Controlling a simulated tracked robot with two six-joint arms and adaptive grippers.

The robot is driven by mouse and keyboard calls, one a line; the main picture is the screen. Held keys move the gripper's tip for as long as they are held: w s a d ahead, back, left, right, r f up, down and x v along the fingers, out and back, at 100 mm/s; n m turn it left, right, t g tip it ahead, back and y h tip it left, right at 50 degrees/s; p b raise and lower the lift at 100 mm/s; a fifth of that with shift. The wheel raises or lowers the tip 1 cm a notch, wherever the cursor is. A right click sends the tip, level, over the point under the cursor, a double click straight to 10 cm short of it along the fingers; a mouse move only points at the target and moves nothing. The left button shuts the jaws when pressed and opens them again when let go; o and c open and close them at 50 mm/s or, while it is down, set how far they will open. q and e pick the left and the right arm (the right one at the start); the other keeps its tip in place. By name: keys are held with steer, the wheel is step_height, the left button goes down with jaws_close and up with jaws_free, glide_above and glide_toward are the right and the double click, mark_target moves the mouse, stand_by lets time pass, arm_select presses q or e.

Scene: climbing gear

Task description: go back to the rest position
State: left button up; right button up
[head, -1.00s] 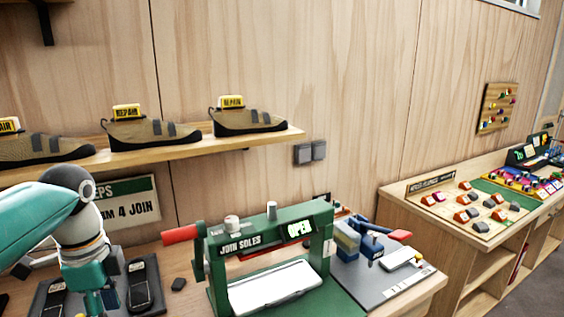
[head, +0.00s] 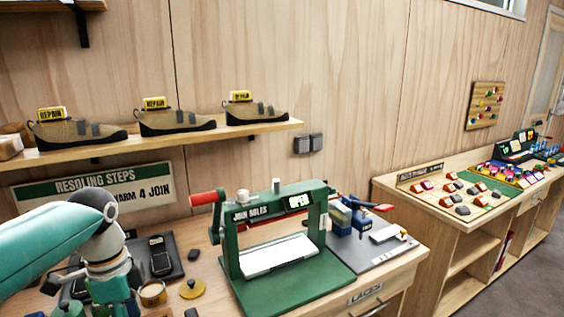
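My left arm comes in from the left with a teal sleeve. Its gripper (head: 120,308) points down at the lower left, over the workbench. The fingertips are cut off by the bottom edge, so I cannot see whether it is open or shut. My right gripper is not in view. The green "JOIN SOLES" press (head: 275,222) stands on the bench to the right of my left arm, with its sign reading "OPEN" and a white plate inside.
A shelf (head: 200,140) holds shoes with yellow "REPAIR" tags. A black tray (head: 178,262), a tin (head: 152,293) and a yellow lid (head: 193,289) are near my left arm. A blue clamp tool (head: 352,215) stands right of the press. Another bench (head: 415,215) is farther right.

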arm_select(q)
steer(key=d+f+n+h, duration=0.1)
steer(key=d+f+n, duration=0.3)
steer(key=f, duration=0.8)
steer(key=d+f+n+h, duration=0.1)
steer(key=d+f, duration=0.5)
steer(key=f, duration=0.6)
steer(key=s+d+f+n+b, duration=0.2)
steer(key=s+f+n, duration=0.3)
steer(key=s+f, duration=0.3)
steer(key=s+d+f+n+h+b, duration=0.1)
steer(key=s+d+f+n, duration=0.4)
steer(key=f, duration=0.8)
steer(key=s+b, duration=0.1)
steer(key=s, duration=0.1)
steer(key=shift+s+d+t+h+b, duration=0.25)
steer(key=shift+s+t+h+b, duration=0.05)
steer(key=shift+s+t, duration=0.1)
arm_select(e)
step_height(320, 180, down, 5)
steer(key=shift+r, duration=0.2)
arm_select(q)
steer(key=shift+c, duration=0.3)
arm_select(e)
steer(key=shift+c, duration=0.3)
